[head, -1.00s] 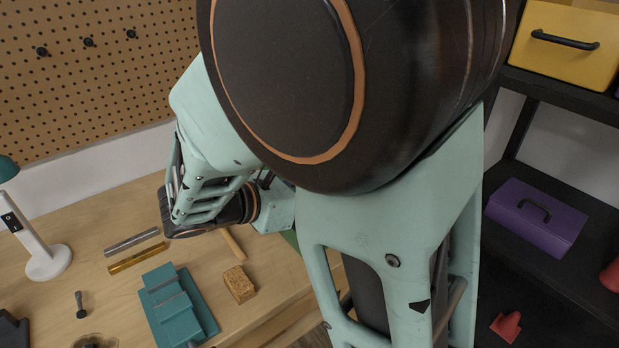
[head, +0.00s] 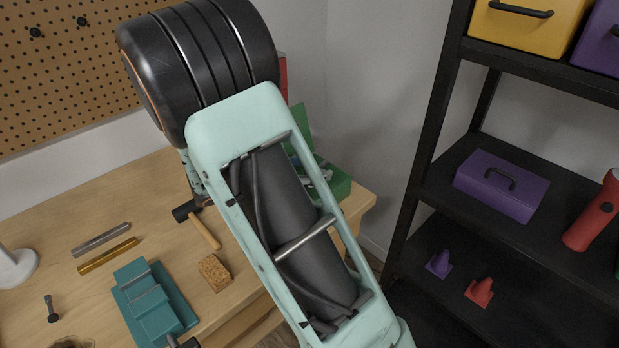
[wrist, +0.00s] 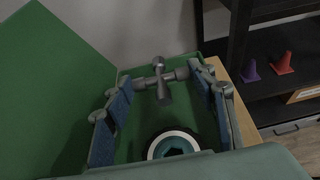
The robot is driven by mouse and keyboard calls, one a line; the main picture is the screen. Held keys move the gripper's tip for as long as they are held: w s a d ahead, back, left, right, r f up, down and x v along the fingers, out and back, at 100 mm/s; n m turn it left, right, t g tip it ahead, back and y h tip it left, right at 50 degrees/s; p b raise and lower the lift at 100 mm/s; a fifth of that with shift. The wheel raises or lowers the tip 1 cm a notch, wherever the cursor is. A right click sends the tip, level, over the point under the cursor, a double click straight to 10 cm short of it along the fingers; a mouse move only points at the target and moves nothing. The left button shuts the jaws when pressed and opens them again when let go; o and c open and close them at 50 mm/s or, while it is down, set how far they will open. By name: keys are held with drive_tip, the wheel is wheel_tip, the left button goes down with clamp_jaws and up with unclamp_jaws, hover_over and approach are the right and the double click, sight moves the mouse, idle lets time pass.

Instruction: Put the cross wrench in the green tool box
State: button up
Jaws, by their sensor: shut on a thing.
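The green tool box (head: 339,186) stands open at the right end of the workbench, partly hidden behind my arm; its raised lid (wrist: 50,95) fills the left of the wrist view. The grey cross wrench (wrist: 160,92) is between the fingertips of my gripper (wrist: 162,78), which is shut on it. The wrench shows over the inside of the box; I cannot tell how far it is above the floor. A teal ring with a white rim (wrist: 173,138) shows below the wrench. In the head view my arm hides most of the gripper.
A hammer (head: 205,230), a cork block (head: 214,273), a teal vise (head: 150,300) and two metal bars (head: 105,255) lie on the bench. A black shelf (head: 440,205) at right holds a purple box (head: 500,185), a yellow box (head: 525,25) and small cones (head: 480,291).

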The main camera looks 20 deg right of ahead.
drive_tip(key=shift+w+d+f, duration=0.2)
drive_tip(key=shift+w+f, duration=0.1)
drive_tip(key=shift+f, duration=1.6)
